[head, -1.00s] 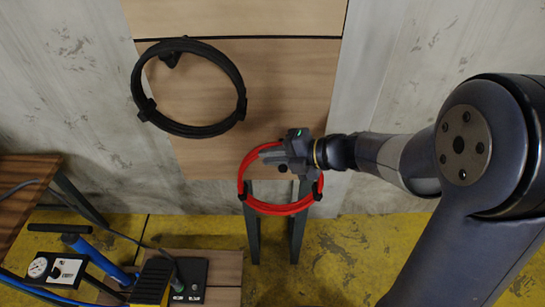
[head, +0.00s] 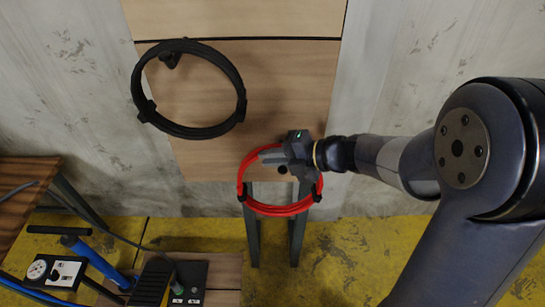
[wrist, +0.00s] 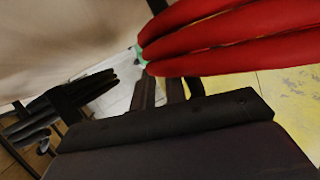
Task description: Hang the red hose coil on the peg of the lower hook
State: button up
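The red hose coil (head: 277,210) is a ring with black ties, in front of the wooden panel's lower edge in the head view. My gripper (head: 262,155) is at its upper part, fingers pointing left and overlapping its upper arc. In the wrist view the red strands (wrist: 235,40) run close across the upper right, above two dark fingers (wrist: 158,93) with a narrow gap. Whether the fingers grip the coil is unclear. The lower hook and its peg cannot be made out; my gripper covers that part of the panel.
A black hose coil (head: 236,75) hangs on the panel (head: 290,90) at upper left, from a dark hook (head: 172,60). Two dark legs (head: 253,235) stand below the red coil. A wooden bench (head: 25,190), a blue pump (head: 95,258) and a pedal (head: 152,282) fill the lower left.

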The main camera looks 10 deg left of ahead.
jog(key=shift+o, duration=0.2)
jog(key=shift+s+d+f, duration=0.2)
jog(key=shift+d+f, duration=0.2)
jog(key=shift+f, duration=0.25)
jog(key=shift+o, duration=0.8)
jog(key=w+r+v, duration=0.1)
jog(key=v, duration=0.8)
jog(key=shift+s, duration=0.3)
jog(key=shift+s+d+r+p, duration=0.1)
jog(key=shift+d+r+p, duration=0.2)
jog(key=shift+d+r, duration=0.2)
jog(key=shift+s+a, duration=0.1)
